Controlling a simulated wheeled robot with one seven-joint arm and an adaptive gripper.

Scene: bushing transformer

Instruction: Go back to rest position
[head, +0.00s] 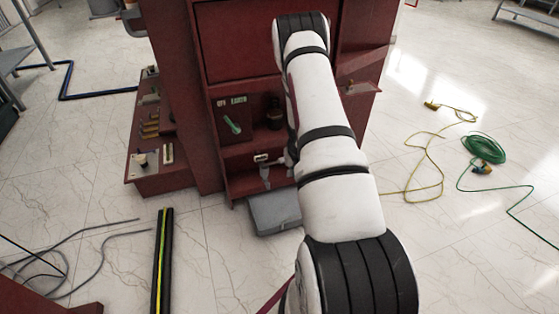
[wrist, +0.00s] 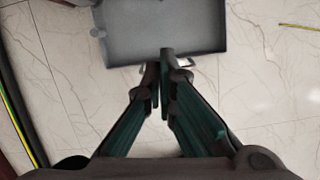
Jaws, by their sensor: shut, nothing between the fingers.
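My gripper (wrist: 161,65) points down in the wrist view, its two dark green fingers closed together with nothing held. Its tips overlap the near edge of a grey flat box (wrist: 165,25); whether they touch it cannot be told. In the head view, my white and black arm reaches forward to the red transformer cabinet (head: 245,45) and hides part of its front. The grey box (head: 275,212) lies on the floor at the cabinet's foot, just left of my arm.
A black and yellow strip (head: 163,260) lies on the floor at left, near loose grey cables (head: 95,235). A green cable coil (head: 484,147) and a yellow cable (head: 428,160) lie at right. A red side shelf (head: 158,180) juts out left of the cabinet.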

